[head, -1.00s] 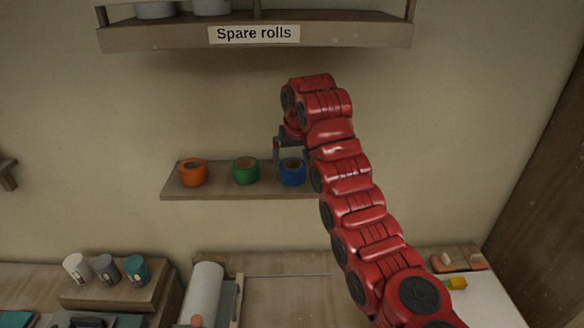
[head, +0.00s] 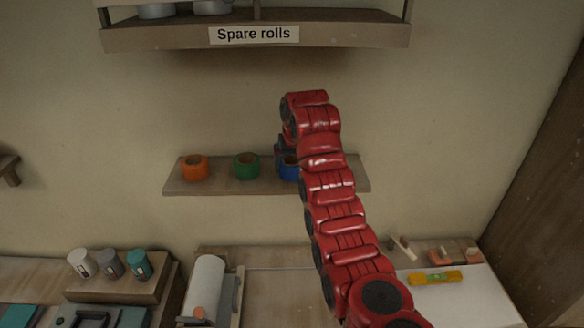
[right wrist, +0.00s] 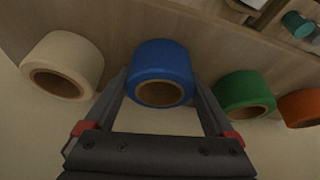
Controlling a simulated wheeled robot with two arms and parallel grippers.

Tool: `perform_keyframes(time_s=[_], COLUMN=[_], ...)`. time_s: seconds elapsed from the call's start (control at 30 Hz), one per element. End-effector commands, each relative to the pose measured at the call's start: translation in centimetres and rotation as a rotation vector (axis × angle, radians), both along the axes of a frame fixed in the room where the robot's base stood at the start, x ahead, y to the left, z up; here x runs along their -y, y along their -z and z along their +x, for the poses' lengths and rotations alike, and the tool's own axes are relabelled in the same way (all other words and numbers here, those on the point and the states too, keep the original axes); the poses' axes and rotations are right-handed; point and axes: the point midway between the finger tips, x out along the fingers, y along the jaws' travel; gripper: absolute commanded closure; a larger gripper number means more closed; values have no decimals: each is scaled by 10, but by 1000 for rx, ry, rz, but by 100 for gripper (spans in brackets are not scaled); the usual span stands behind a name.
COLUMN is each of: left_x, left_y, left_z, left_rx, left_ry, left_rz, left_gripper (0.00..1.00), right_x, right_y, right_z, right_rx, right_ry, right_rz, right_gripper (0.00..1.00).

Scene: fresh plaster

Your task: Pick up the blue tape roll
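The blue tape roll (head: 288,173) stands on the small wall shelf (head: 230,188), partly hidden behind my right arm in the head view. In the right wrist view the blue roll (right wrist: 160,65) sits between the two fingertips of my right gripper (right wrist: 159,80), one finger along each side. The fingers are apart and very close to the roll's sides; whether they touch it cannot be told. In the head view the right gripper (head: 284,152) is mostly hidden by its own arm. My left gripper is not in view.
A green roll (head: 246,166) and an orange roll (head: 195,168) stand left of the blue one. A cream roll (right wrist: 62,65) shows on its other side in the right wrist view. An upper shelf labelled "Spare rolls" (head: 254,34) overhangs. A workbench (head: 276,290) lies below.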

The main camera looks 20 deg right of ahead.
Motion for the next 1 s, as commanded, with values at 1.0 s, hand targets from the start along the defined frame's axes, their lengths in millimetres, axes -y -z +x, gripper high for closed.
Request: perform_keyframes(time_s=[1.0], left_x=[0], left_y=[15], left_z=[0], left_rx=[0], left_ry=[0], left_rz=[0], left_gripper=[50], right_x=[-1], right_y=[-28], right_z=[-4], right_rx=[6], right_ry=[0], right_rz=[-1], right_gripper=[68])
